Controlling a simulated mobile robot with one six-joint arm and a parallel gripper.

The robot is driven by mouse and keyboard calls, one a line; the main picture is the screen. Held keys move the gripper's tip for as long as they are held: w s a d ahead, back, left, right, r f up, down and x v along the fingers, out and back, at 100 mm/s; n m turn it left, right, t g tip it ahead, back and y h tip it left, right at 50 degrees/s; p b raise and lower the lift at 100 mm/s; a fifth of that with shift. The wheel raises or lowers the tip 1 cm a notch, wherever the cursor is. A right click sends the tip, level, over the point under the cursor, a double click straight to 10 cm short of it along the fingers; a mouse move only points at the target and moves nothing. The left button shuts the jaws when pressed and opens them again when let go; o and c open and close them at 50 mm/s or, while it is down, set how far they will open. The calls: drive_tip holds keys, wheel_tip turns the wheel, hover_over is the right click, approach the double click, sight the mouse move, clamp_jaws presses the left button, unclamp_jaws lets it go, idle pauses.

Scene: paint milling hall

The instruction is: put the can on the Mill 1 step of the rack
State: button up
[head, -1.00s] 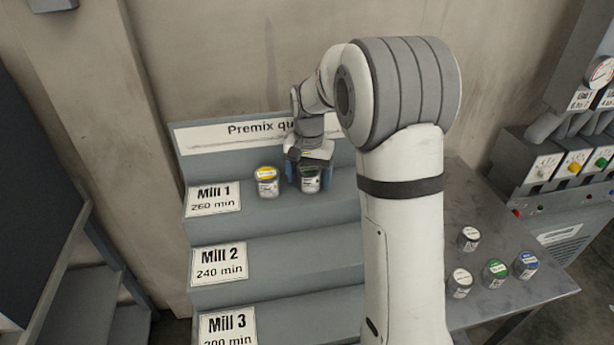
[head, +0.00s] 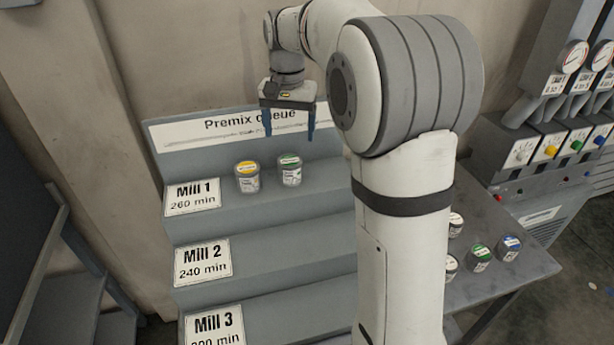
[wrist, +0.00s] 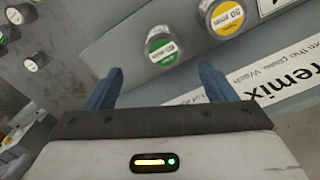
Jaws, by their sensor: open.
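Two cans stand upright, side by side, on the Mill 1 step (head: 322,177) of the grey rack. One can has a yellow lid (head: 248,178) and stands nearer the Mill 1 label (head: 192,196). The other can has a green lid (head: 289,171) and stands just right of it, apart from it. My gripper (head: 289,136) is open and empty, raised above and behind the green-lidded can. In the wrist view the green-lidded can (wrist: 161,47) and the yellow-lidded can (wrist: 222,18) lie beyond my open fingers (wrist: 158,80), with nothing between the fingers.
Lower steps labelled Mill 2 (head: 203,262) and Mill 3 (head: 214,325) show bare. Several cans, including a green-lidded one (head: 479,257) and a blue-lidded one (head: 510,247), stand on the metal table (head: 500,284) at right. A premix sign (head: 220,126) backs the top step.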

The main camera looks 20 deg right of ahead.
drive_tip(key=s+f+n+t, duration=0.1)
drive_tip(key=s+f+n, duration=0.1)
drive_tip(key=s, duration=1.1)
drive_tip(key=s+d+f+n+t, duration=0.1)
drive_tip(key=s+f+n+t, duration=0.1)
drive_tip(key=s, duration=1.2)
drive_tip(key=shift+s+f+n, duration=0.2)
drive_tip(key=shift+f+n, duration=0.5)
drive_tip(key=shift+f, duration=0.15)
drive_tip(key=shift+d, duration=0.1)
drive_tip(key=shift+b+x, duration=0.65)
drive_tip(key=shift+x, duration=0.15)
